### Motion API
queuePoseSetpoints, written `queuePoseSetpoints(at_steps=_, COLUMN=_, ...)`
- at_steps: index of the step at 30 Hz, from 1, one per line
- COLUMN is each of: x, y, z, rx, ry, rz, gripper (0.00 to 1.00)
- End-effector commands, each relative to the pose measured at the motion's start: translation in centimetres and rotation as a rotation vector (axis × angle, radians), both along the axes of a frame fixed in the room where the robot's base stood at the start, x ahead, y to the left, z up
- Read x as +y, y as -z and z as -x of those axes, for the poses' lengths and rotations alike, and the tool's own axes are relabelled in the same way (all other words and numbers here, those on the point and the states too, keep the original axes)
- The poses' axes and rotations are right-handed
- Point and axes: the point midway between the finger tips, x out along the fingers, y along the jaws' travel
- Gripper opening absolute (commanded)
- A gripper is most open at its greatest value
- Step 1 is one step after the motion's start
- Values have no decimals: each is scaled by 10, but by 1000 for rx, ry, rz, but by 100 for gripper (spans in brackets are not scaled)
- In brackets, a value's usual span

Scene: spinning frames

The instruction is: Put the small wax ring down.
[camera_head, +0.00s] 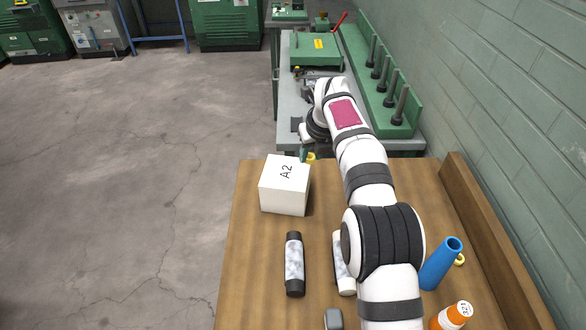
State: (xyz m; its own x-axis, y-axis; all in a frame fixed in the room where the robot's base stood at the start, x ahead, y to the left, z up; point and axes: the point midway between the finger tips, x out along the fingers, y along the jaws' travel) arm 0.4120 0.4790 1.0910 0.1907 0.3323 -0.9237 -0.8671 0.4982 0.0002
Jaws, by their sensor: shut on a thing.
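A small yellow ring (312,156), which looks like the wax ring, shows just beyond the top right edge of the white A2 box. My gripper (305,154) is shut on it, with its fingertips small and partly hidden behind the box. I cannot tell how high the ring is above the wooden table (262,240). A second yellow ring (460,259) lies at the right, partly behind the blue tube (441,263).
The white A2 box (285,186) stands close in front of my gripper. A black-ended cylinder (294,264), a pale cylinder (343,265) partly behind my arm and an orange bottle (452,317) are nearer. A green machine bench (315,52) stands beyond. The table's left strip is clear.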

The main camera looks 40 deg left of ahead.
Motion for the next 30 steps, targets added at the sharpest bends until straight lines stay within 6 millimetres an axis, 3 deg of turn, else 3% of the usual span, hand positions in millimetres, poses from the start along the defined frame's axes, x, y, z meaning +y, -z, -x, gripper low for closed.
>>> queuePoseSetpoints(at_steps=3, x=26, y=18, z=10, rx=0, ry=-3, rz=0, gripper=0)
queuePoseSetpoints(at_steps=6, x=37, y=25, z=14, rx=0, ry=-2, rz=1, gripper=0)
queuePoseSetpoints(at_steps=13, x=38, y=63, z=15, rx=1, ry=0, rz=2, gripper=0)
queuePoseSetpoints(at_steps=23, x=38, y=67, z=15, rx=0, ry=0, rz=1, gripper=0)
queuePoseSetpoints(at_steps=24, x=38, y=67, z=15, rx=0, ry=0, rz=0, gripper=42)
queuePoseSetpoints(at_steps=28, x=38, y=67, z=15, rx=0, ry=-1, rz=0, gripper=65)
queuePoseSetpoints(at_steps=30, x=38, y=67, z=15, rx=0, ry=-1, rz=0, gripper=65)
